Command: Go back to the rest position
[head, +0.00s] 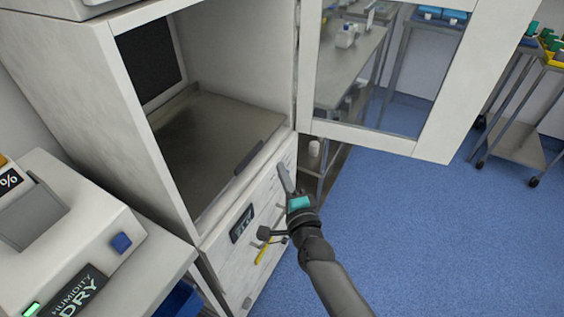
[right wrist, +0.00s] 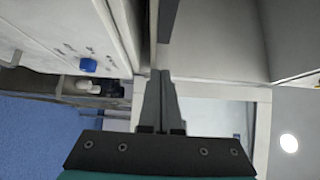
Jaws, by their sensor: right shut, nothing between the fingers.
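My right gripper (head: 286,180) is shut and empty, in front of the cabinet's front edge in the head view. Its closed fingers also show in the right wrist view (right wrist: 160,100), pointing toward the cabinet. The white cabinet (head: 65,70) stands open, and its chamber holds only a bare metal floor (head: 205,135). Its door (head: 435,130) with a glass pane is swung wide open to the right. My left gripper is not in view.
A white device with a "HUMIDITY DRY" label (head: 75,290) stands on a surface at the lower left. A metal cart (head: 510,150) stands at the far right. The blue floor (head: 430,240) right of my arm is clear. The open door hangs close to my gripper.

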